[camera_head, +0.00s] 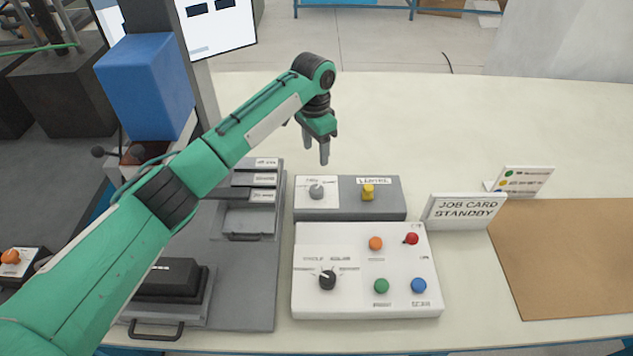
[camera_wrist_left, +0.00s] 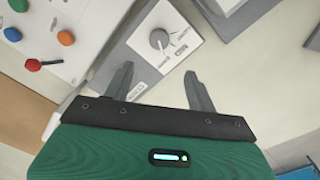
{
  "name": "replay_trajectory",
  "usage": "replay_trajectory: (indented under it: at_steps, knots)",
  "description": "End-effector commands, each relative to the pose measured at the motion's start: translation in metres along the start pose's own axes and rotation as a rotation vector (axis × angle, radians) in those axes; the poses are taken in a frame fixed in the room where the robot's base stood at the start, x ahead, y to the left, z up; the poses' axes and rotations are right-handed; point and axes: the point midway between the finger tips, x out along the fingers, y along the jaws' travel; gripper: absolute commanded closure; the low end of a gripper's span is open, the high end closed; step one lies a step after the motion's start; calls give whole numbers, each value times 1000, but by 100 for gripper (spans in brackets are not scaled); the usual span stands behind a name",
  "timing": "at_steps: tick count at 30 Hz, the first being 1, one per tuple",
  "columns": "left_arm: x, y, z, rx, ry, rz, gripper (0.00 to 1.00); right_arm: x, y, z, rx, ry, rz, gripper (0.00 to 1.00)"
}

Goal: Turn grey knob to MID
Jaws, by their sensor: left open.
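The grey knob (camera_head: 316,191) sits on a white plate at the left end of a grey box (camera_head: 385,211) in the head view. In the left wrist view the grey knob (camera_wrist_left: 159,39) shows on its white plate with printed labels around it, ahead of my fingertips. Its white pointer mark is small, and I cannot tell for certain which label it faces. My left gripper (camera_head: 316,150) is open and empty, above and just behind the knob, fingers pointing down, apart from it. In the left wrist view my left gripper (camera_wrist_left: 158,82) shows both fingers spread. My right gripper is not in view.
A yellow knob (camera_head: 368,191) stands right of the grey one. In front is a white panel (camera_head: 340,305) with a black knob (camera_head: 327,280) and several coloured buttons. A job card sign (camera_head: 464,208) and a brown mat (camera_head: 570,260) are at right. The table behind is clear.

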Motion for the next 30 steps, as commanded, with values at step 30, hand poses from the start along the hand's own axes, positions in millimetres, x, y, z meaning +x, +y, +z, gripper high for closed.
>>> replay_trajectory:
  at_steps: [30]
  knots:
    - [138, -1, 0, 0, -2, -2, 43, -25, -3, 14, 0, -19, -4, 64]
